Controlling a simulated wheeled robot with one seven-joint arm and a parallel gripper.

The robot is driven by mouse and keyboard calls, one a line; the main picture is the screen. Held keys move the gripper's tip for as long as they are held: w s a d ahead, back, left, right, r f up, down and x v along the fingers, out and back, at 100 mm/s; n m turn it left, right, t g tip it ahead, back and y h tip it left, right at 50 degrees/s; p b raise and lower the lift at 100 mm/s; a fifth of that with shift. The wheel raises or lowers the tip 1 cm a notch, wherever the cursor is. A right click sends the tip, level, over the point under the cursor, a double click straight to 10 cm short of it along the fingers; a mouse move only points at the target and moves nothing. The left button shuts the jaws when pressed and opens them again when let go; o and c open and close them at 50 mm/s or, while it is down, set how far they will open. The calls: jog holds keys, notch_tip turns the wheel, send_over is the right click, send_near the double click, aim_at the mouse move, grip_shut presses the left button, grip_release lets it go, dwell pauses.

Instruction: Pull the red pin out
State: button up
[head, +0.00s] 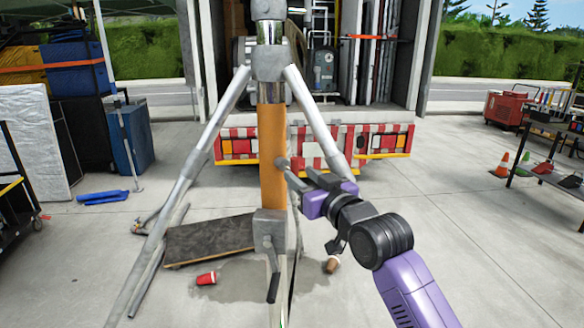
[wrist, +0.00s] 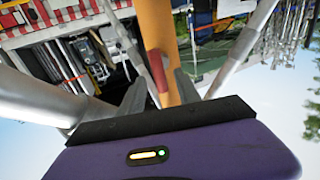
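The red pin (wrist: 157,70) shows in the wrist view as a short red cylinder against the orange post (wrist: 160,25). In the head view the pin cannot be made out clearly. The orange post (head: 272,150) is the upright centre tube of a grey metal stand (head: 215,135) with splayed legs. My gripper (head: 298,172) is at the right side of this post, reaching in from the right. In the wrist view my gripper (wrist: 161,84) has its two fingers apart, one on each side of the pin, with small gaps showing.
The stand's legs slope down on both sides of the post. A truck with a red-and-white striped tail (head: 395,140) stands behind. The concrete at right is mostly clear.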

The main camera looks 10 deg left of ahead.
aim_at(296, 171)
jog(key=shift+p+x, duration=0.3)
jog(key=shift+x, duration=1.85)
jog(key=shift+c, duration=0.4)
grip_shut()
